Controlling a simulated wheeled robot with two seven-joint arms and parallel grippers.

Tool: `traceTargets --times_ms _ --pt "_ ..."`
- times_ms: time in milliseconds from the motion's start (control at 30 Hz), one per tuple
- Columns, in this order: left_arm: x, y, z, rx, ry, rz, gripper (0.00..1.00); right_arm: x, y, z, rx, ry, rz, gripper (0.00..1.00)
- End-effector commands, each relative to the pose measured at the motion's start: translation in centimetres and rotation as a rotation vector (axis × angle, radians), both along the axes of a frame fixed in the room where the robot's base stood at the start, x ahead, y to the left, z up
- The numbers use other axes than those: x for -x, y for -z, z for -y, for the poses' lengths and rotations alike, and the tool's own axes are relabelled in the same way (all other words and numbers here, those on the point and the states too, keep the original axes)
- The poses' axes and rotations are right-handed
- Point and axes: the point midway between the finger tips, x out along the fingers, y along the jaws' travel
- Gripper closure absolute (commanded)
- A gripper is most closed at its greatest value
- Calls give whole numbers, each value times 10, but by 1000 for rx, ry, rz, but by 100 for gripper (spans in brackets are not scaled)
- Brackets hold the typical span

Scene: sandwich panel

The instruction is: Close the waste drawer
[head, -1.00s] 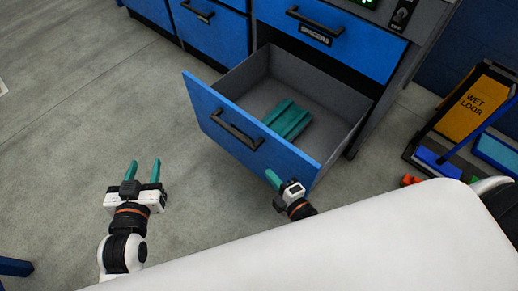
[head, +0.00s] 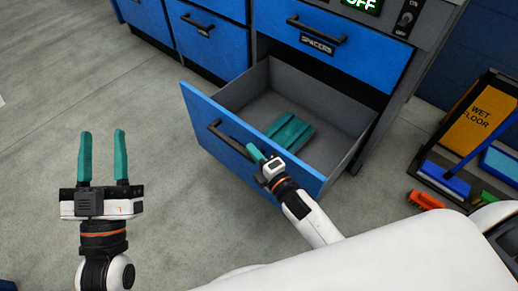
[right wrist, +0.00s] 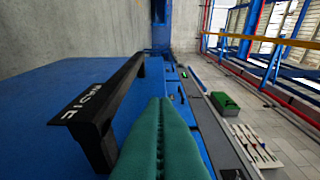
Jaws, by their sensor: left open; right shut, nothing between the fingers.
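The waste drawer (head: 207,137) stands pulled out, its blue front panel facing me and its grey inside showing. A black handle (head: 228,138) is on the front; it also shows in the right wrist view (right wrist: 105,95). A teal ribbed item (head: 290,132) lies in the drawer. My right gripper (head: 255,153) is shut and empty, at the drawer front just right of the handle. In the right wrist view its teal fingers (right wrist: 160,115) lie together beside the handle; I cannot tell whether they touch the panel. My left gripper (head: 103,133) is open and empty over the floor, left of the drawer.
A blue drawer labelled SPACERS (head: 345,50) is shut above the open one. Other shut blue drawers (head: 208,40) are at left. Floor left of the drawer is clear.

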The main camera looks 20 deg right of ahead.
Motion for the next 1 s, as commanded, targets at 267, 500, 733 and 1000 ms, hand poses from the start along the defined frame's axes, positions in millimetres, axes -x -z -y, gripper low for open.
traceTargets --times_ms 267,500,733,1000 --pt "9 -13 0 30 5 102 57 -10 -1 16 -2 -1 1 100" --pt "9 -14 0 31 5 107 57 -10 -1 17 -3 -1 1 100" --pt "9 -13 0 29 5 100 57 -12 -1 20 -2 -1 1 100" --pt "4 -8 0 15 4 51 57 -31 -2 54 4 2 2 100"
